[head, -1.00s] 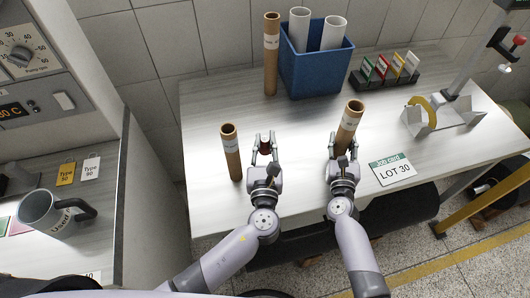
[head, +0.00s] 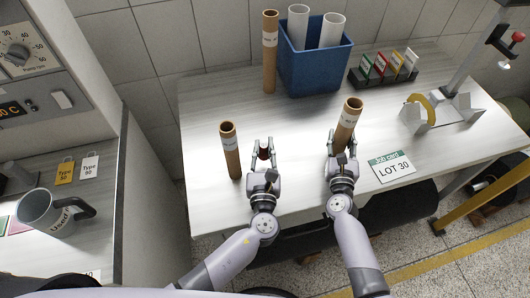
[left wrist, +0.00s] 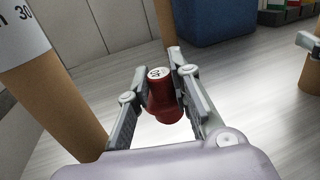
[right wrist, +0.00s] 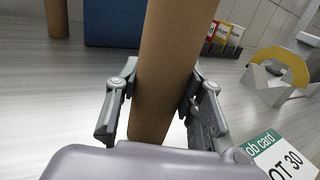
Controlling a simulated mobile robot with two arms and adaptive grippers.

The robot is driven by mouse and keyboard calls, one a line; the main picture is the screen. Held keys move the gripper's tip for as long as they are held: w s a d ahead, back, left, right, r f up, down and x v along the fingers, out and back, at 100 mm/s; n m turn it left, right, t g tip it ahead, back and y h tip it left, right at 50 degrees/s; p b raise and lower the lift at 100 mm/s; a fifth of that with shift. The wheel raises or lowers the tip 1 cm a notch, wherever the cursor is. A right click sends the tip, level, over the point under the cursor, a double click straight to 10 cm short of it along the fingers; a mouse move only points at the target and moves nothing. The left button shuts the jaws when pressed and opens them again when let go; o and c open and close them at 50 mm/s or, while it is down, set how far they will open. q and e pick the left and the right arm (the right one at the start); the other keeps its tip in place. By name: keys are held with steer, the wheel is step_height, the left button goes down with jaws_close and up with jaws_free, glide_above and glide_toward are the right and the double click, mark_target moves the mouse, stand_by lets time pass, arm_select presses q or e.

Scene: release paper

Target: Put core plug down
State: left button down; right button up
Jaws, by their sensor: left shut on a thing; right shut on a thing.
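The core plug (left wrist: 163,96) is dark red with a pale numbered top. In the left wrist view it sits between the fingers of my left gripper (left wrist: 160,100), which is shut on it. In the head view the plug (head: 264,154) shows small between the fingertips, over the table's front part. Whether it touches the table I cannot tell. My right gripper (head: 342,150) is shut on a brown cardboard tube (head: 347,122), which stands slightly tilted in the head view and fills the middle of the right wrist view (right wrist: 165,70).
A second brown tube (head: 230,152) stands just left of my left gripper. A third (head: 270,50) stands beside a blue bin (head: 315,68) with white rolls. A job card (head: 391,167), a rack of coloured cards (head: 384,72) and a metal stand (head: 441,110) are on the right.

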mark_target(264, 160)
arm_select(q)
steer(key=shift+f, duration=1.75)
steer(key=c, duration=1.4)
jaws_free()
steer(key=shift+f, duration=0.1)
steer(key=shift+c, duration=0.2)
steer(key=shift+o, duration=0.2)
steer(key=s, duration=0.7)
steer(key=s+d, duration=0.1)
steer(key=s, duration=0.3)
steer(key=shift+s, duration=0.3)
steer(key=shift+o, duration=1.4)
steer(key=shift+w+f, duration=0.25)
steer(key=shift+w, duration=0.1)
steer(key=shift+o, duration=0.7)
steer(key=shift+w+f, duration=0.1)
steer(key=shift+w, duration=0.25)
steer(key=shift+o, duration=0.7)
steer(key=w, duration=0.7)
steer(key=w+a, duration=0.1)
steer(key=w, duration=0.3)
steer(key=shift+w, duration=0.25)
